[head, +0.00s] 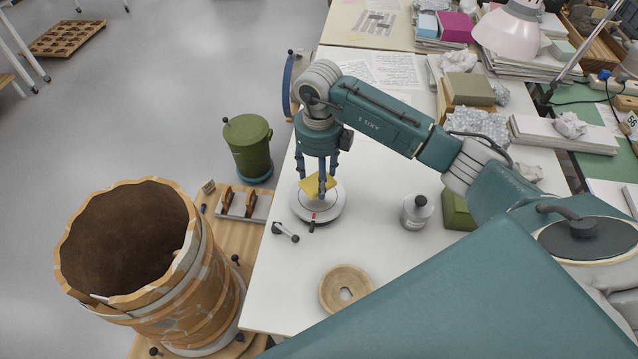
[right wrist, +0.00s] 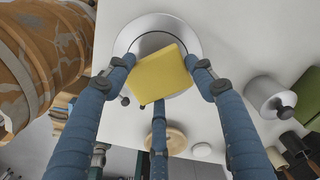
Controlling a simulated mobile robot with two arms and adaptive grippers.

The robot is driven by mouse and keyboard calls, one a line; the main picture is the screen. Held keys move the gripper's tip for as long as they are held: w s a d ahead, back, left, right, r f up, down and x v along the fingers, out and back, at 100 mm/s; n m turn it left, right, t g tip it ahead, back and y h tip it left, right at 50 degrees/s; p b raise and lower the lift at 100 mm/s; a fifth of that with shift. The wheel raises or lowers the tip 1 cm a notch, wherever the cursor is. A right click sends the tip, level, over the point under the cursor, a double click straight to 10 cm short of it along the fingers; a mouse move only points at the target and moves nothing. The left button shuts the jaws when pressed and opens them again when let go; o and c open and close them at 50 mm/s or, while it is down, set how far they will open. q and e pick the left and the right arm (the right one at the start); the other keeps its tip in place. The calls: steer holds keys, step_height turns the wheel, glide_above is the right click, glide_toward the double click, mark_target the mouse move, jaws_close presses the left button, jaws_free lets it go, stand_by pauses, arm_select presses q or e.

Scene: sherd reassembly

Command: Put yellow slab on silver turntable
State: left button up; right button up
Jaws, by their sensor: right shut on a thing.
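The yellow slab (head: 314,187) is between the fingers of my right gripper (head: 318,178), over the silver turntable (head: 329,212). In the right wrist view the slab (right wrist: 158,74) appears tilted between the blue fingers of the gripper (right wrist: 160,92), and the round turntable (right wrist: 138,30) shows behind it. The gripper is shut on the slab. Whether the slab's underside touches the turntable cannot be told. My left gripper is not in either view.
A large patched vessel (head: 205,268) stands beyond the table's left edge. White tabletop around the turntable is mostly clear.

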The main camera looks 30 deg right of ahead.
step_height(320, 180, down, 4)
steer(key=shift+s+r+p, duration=0.1)
steer(key=shift+r+p, duration=0.1)
steer(key=shift+p, duration=0.15)
steer(key=shift+f, duration=0.15)
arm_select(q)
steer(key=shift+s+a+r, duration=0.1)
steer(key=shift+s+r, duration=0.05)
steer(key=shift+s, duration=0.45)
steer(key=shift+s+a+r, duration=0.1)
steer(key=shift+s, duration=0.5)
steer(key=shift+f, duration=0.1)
arm_select(e)
steer(key=shift+f, duration=0.1)
steer(key=o, duration=0.7)
steer(key=shift+f, duration=0.1)
steer(key=o, duration=0.5)
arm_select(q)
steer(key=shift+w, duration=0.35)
